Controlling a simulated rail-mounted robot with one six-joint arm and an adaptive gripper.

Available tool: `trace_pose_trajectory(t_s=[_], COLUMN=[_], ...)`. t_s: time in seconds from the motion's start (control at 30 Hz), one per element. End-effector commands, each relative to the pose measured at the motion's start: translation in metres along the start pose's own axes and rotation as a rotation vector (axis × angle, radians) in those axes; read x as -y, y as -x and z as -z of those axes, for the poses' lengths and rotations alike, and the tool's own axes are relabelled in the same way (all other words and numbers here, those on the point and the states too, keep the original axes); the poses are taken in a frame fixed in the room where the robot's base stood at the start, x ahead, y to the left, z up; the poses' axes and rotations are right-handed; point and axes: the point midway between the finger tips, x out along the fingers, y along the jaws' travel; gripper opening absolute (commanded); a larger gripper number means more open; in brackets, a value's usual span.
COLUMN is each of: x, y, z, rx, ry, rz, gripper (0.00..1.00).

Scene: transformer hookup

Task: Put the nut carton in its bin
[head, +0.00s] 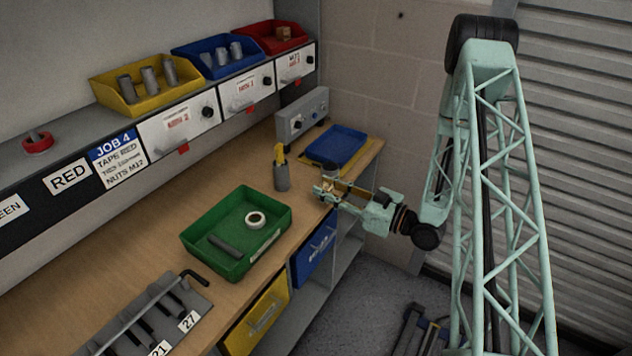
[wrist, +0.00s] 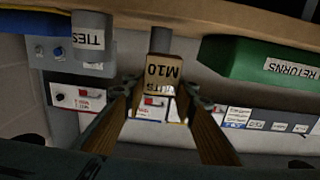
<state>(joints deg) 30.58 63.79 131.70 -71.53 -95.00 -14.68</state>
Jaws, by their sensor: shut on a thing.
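My gripper (head: 328,190) is shut on the nut carton, at the right end of the bench in the head view. In the wrist view the tan carton (wrist: 162,72) sits between the tips of the two fingers (wrist: 160,95), its M10 label upside down. In the head view the carton is small and partly hidden by the fingers. The red bin (head: 257,41) stands at the far end of the upper shelf with a small brown box (head: 283,33) inside.
A blue bin (head: 190,60) and a yellow bin (head: 105,92) hold grey cylinders on the shelf. The grey ties cup (head: 281,178), a blue tray (head: 337,146) and a grey control box (head: 302,117) are near my gripper. A green returns tray (head: 212,217) is on the bench.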

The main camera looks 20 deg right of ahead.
Motion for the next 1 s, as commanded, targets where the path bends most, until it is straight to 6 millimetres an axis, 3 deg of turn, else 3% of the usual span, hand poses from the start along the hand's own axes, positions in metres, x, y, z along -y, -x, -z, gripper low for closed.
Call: trace_pose_trajectory(t_s=[0.2,0.4,1.0], x=[0.006,0.01,0.012], y=[0.024,0.035,0.04], z=[0.003,0.004,0.004], rx=[0.0,0.0,-0.001], ry=[-0.001,-0.001,0.0], rz=[-0.001,0.0,0.0], gripper=[0.1,0.1,0.1])
